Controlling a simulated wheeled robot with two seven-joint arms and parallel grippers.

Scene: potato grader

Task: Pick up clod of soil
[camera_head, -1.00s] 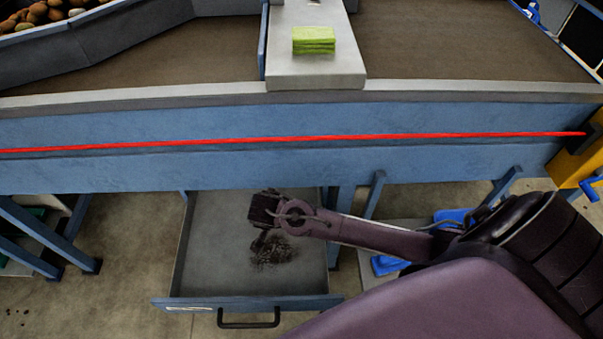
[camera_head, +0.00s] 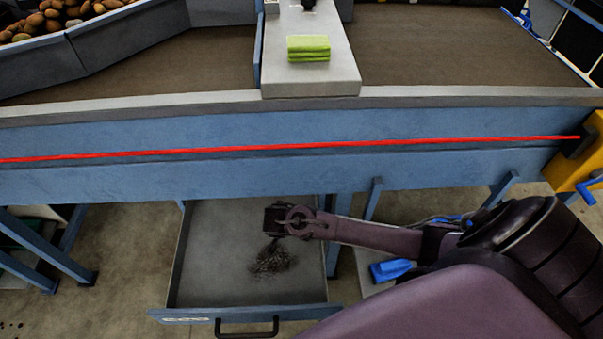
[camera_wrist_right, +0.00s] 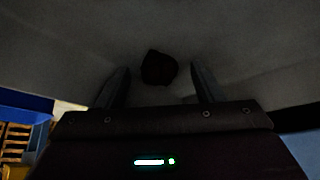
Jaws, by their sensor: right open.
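A dark, roundish clod of soil (camera_wrist_right: 158,67) lies on a grey surface in the right wrist view, between and just beyond the fingertips. My right gripper (camera_wrist_right: 158,76) is open, with one finger on each side of the clod and a visible gap to each. In the head view my right gripper (camera_head: 271,246) points down into the open grey drawer (camera_head: 213,245) under the grader. A dark patch of soil (camera_head: 270,264) shows on the drawer floor below it. I cannot make out the clod itself there. My left gripper is not in view.
The blue grader frame (camera_head: 150,178) with a red cord (camera_head: 300,146) runs above the drawer's back. The drawer front (camera_head: 190,316) has a black handle (camera_head: 247,333). A green sponge stack (camera_head: 308,48) lies on a grey ledge (camera_head: 310,82). Potatoes (camera_head: 50,18) lie at top left.

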